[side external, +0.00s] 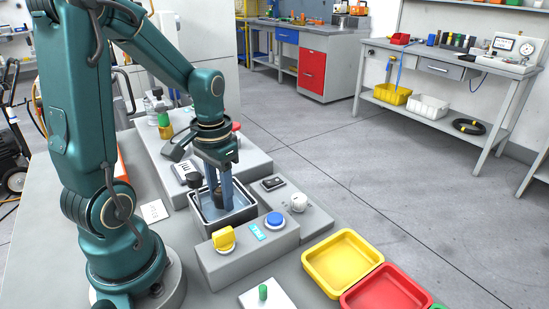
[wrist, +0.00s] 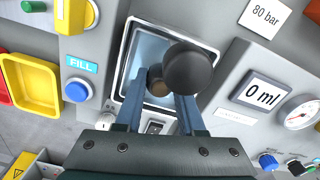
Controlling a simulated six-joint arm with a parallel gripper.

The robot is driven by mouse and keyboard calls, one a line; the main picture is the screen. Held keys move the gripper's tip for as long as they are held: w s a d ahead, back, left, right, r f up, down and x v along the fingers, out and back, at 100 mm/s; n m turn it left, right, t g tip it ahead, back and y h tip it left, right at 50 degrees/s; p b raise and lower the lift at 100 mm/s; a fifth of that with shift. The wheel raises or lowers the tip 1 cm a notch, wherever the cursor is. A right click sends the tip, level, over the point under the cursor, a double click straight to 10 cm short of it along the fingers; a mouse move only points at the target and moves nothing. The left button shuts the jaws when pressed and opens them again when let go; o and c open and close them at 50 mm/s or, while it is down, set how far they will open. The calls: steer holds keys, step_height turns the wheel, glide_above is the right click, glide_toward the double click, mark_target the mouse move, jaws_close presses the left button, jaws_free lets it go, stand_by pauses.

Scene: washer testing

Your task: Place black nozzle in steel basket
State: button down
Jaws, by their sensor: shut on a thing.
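My gripper (side external: 218,203) points down into a steel-rimmed box, the steel basket (side external: 240,222), which looks blue inside. Its fingers are closed on a dark piece, the black nozzle (side external: 217,197), low between the fingertips and within the rim as seen from the side. In the wrist view the gripper (wrist: 157,98) reaches over the basket (wrist: 132,45). The nozzle shows there as a brownish-dark end (wrist: 154,80), partly hidden by a round black knob (wrist: 187,68). I cannot tell whether the knob belongs to the nozzle or whether the nozzle touches the basket floor.
A grey panel with a yellow switch (side external: 223,238) and a blue button (side external: 275,221) stands in front of the basket. Yellow (side external: 345,288) and red (side external: 405,302) trays lie at the front right. A gauge (wrist: 300,113) and a "0 ml" display (wrist: 264,94) are beside it.

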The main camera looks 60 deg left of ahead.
steer(key=shift+f, duration=0.3)
steer(key=shift+f, duration=0.1)
steer(key=c, duration=0.5)
jaws_free()
step_height(320, 180, up, 12)
steer(key=s+d+m+t, duration=0.1)
steer(key=d+t, duration=0.1)
steer(key=d, duration=0.1)
steer(key=s+d+f+m+t, duration=0.1)
steer(key=d, duration=0.3)
steer(key=d+m+t, duration=0.1)
steer(key=d+t, duration=0.1)
steer(key=d, duration=0.1)
steer(key=shift+s+d+f+t, duration=0.2)
steer(key=shift+s+d+t, duration=0.1)
steer(key=shift+s, duration=0.1)
